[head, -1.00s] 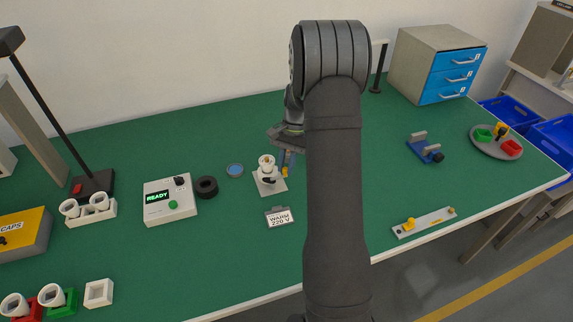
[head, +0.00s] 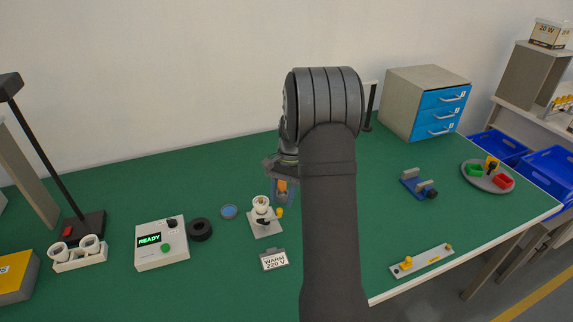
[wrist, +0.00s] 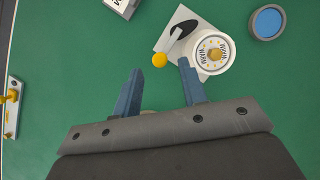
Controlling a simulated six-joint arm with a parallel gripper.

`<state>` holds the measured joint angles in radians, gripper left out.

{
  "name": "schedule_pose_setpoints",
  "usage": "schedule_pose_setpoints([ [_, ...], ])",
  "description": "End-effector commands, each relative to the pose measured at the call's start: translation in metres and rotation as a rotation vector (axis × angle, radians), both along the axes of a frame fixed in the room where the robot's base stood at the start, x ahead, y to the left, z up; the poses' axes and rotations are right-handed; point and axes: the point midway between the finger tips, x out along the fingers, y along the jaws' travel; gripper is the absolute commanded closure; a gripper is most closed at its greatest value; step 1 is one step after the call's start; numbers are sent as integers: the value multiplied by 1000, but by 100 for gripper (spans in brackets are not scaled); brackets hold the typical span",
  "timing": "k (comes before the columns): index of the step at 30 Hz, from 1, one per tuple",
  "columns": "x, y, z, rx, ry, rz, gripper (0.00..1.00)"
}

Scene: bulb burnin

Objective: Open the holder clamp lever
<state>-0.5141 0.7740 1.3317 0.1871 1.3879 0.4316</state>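The holder is a pale square plate (head: 266,230) with a white upright socket (head: 261,206) on it. In the wrist view its white round top (wrist: 213,53) is marked "WARM". The clamp lever is a black arm (wrist: 183,31) with a yellow knob (wrist: 160,60), and the knob also shows in the head view (head: 279,212). My gripper (head: 283,200) is above and just behind the knob in the head view. In the wrist view my gripper (wrist: 161,65) has its two blue fingers apart, with the knob framed between their tips. No contact is clear.
A card holder reading "WARM 220 V" (head: 274,260) stands in front of the holder. A blue-topped round dish (head: 229,212), a black ring (head: 200,230) and a "READY" box (head: 161,243) lie to its left. A blue fixture (head: 419,184) is at right.

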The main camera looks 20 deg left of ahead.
Motion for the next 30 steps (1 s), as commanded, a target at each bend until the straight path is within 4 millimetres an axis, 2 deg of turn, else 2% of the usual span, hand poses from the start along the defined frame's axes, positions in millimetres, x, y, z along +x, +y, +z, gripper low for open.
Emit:
schedule_pose_setpoints([
  [9, 32, 1, 74, 2, -5, -2, 61],
  [15, 46, 1, 111, 2, -4, -1, 61],
  [21, 54, 1, 129, 1, -2, 0, 61],
  [30, 55, 1, 133, 1, -1, 0, 61],
])
